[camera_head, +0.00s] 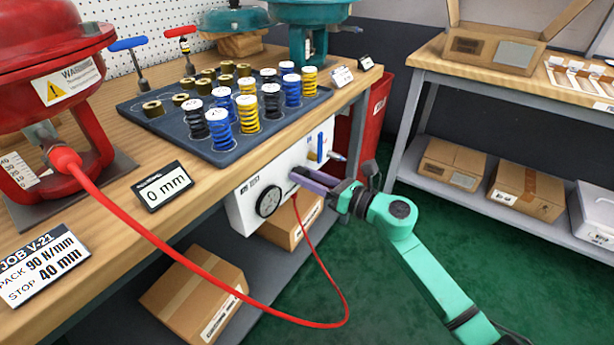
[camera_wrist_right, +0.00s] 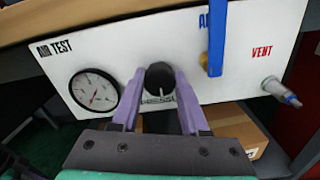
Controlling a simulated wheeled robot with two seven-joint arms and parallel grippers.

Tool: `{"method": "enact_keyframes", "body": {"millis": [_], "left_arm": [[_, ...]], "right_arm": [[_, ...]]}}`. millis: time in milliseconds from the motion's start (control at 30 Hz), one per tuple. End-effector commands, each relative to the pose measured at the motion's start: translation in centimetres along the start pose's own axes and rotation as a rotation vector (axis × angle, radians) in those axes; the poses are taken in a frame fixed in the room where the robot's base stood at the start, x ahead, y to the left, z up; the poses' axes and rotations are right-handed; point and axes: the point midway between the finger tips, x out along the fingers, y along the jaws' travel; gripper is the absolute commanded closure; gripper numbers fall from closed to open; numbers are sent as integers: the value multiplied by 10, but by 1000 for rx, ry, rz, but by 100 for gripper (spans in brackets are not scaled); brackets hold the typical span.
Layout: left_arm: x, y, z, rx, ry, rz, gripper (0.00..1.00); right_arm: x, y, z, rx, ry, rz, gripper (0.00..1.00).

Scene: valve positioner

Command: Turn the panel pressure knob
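The black pressure knob (camera_wrist_right: 160,78) is on the white air test panel (camera_wrist_right: 230,85), with a light mark on it pointing down. My right gripper (camera_wrist_right: 160,82) has its two purple fingers on either side of the knob, and they look to be in contact with it. In the head view my right gripper (camera_head: 311,181) reaches the panel front (camera_head: 243,205) from the right and hides the knob. The round gauge (camera_wrist_right: 94,91) is left of the knob. Its label below is partly covered by the fingers. My left gripper is not in view.
The blue valve lever (camera_wrist_right: 216,40) and the vent fitting (camera_wrist_right: 281,92) are right of the knob. A red hose (camera_head: 230,285) loops from the red actuator (camera_head: 60,95) to the panel. A spring tray (camera_head: 190,145) stands above. Cardboard boxes (camera_head: 195,295) sit below.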

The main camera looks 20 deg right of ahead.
Motion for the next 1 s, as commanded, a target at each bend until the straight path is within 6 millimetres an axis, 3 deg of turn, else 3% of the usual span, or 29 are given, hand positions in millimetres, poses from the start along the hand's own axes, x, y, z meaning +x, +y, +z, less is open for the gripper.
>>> {"method": "enact_keyframes", "body": {"millis": [300,667,1000], "left_arm": [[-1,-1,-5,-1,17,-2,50],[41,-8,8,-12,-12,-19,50],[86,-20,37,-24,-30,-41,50]], "right_arm": [[0,0,1,48,0,0,100],[0,0,2,286,1,0,100],[0,0,3,608,1,-2,100]]}}
